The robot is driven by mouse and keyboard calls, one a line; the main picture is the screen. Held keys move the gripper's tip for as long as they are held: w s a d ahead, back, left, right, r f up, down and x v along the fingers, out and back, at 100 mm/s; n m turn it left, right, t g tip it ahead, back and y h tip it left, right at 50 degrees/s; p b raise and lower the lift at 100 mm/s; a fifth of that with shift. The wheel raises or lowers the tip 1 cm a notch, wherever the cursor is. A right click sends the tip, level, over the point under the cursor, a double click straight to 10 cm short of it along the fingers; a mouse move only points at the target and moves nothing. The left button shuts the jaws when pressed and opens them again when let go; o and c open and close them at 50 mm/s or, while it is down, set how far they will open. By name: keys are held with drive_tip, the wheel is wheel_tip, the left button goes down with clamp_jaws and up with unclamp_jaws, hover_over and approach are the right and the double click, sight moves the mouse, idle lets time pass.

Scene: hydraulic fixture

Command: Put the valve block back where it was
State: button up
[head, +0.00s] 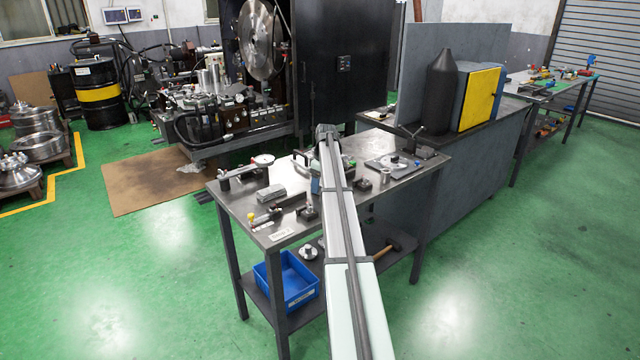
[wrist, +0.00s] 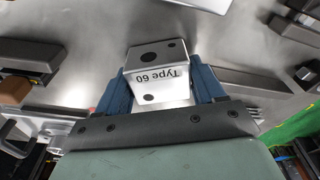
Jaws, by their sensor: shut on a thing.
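In the head view my arm reaches over the steel workbench (head: 235,188) and hides most of my gripper and the block.
The bench holds a grey block (head: 270,194), a gauge assembly (head: 262,160) and a flat plate fixture (head: 397,164) at the right. A blue bin (head: 287,283) and a hammer (head: 387,250) are on the lower shelf. Dark bars lie either side in the wrist view.

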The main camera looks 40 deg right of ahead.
drive_tip(key=shift+f, duration=0.1)
drive_tip(key=o, duration=1.3)
wheel_tip(320, 180, up, 12)
drive_tip(key=s, duration=0.1)
drive_tip(key=shift+s+d, duration=0.2)
drive_tip(key=shift+d, duration=0.1)
